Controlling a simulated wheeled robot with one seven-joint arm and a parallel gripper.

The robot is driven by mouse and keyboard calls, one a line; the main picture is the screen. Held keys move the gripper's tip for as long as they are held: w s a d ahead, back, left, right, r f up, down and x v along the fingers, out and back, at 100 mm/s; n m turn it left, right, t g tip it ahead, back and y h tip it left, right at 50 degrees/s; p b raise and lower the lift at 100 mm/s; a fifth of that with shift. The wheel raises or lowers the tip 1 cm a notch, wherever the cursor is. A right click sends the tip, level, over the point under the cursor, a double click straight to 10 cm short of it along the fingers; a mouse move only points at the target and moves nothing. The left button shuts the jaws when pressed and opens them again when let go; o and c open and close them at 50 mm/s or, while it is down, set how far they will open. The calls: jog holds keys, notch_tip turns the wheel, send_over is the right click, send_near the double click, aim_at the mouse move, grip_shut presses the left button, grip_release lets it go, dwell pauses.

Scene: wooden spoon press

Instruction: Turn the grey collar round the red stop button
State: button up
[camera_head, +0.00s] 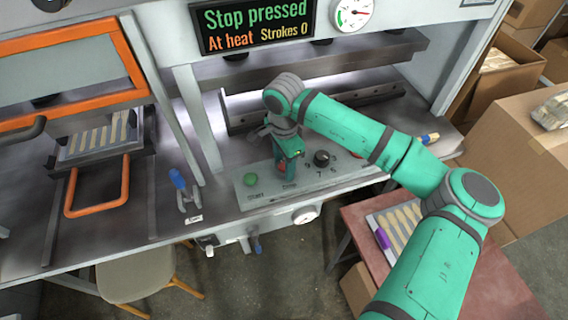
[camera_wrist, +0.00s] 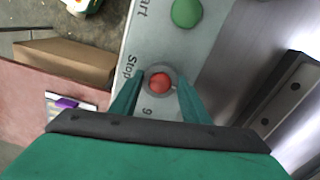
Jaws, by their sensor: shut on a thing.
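The red stop button (camera_wrist: 160,82) sits in the middle of the wrist view, beside the printed word "Stop". The grey collar (camera_wrist: 160,67) rings it. My gripper (camera_wrist: 161,80) reaches down to the panel with one green finger on each side of the collar and is shut on it. In the head view my gripper (camera_head: 285,172) is over the panel and hides most of the button and collar. The display (camera_head: 255,22) reads "Stop pressed", "At heat" and "Strokes 0".
The green start button (camera_head: 250,179) is left of my gripper on the control panel (camera_head: 262,197). A black numbered dial (camera_head: 321,158) is close on the right. A blue-handled lever (camera_head: 179,180) stands further left. A tray of wooden pieces (camera_head: 397,228) lies on the red table.

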jog(key=shift+o, duration=0.2)
jog(key=m, duration=0.4)
jog(key=shift+m, duration=2.1)
jog(key=o, duration=1)
notch_tip(320, 180, up, 11)
jog(key=shift+f, duration=0.1)
jog(key=shift+a, duration=0.1)
